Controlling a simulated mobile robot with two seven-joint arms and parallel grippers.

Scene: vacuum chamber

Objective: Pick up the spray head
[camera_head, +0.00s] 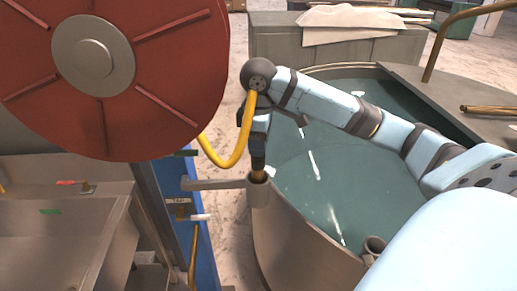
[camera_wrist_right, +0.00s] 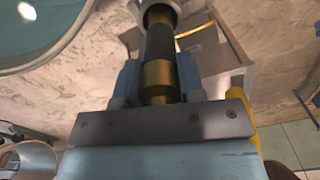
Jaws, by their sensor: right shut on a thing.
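The spray head (camera_wrist_right: 158,46), a black and brass cylinder, sits between the fingers of my right gripper (camera_wrist_right: 158,78) in the right wrist view. In the head view the spray head (camera_head: 258,160) points down below my right gripper (camera_head: 258,125), which is shut on it. Its lower end is at the mouth of a grey cup-shaped holder (camera_head: 258,194) on the tank's rim. The holder hides that end, so I cannot tell how deep it sits. My left gripper is not in view.
A large red hose reel (camera_head: 170,75) stands at the left, with a yellow hose (camera_head: 238,150) looping up beside my right wrist. The round tank (camera_head: 290,235) with teal inside is below my right arm. A grey bar (camera_head: 213,184) lies close left of the holder.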

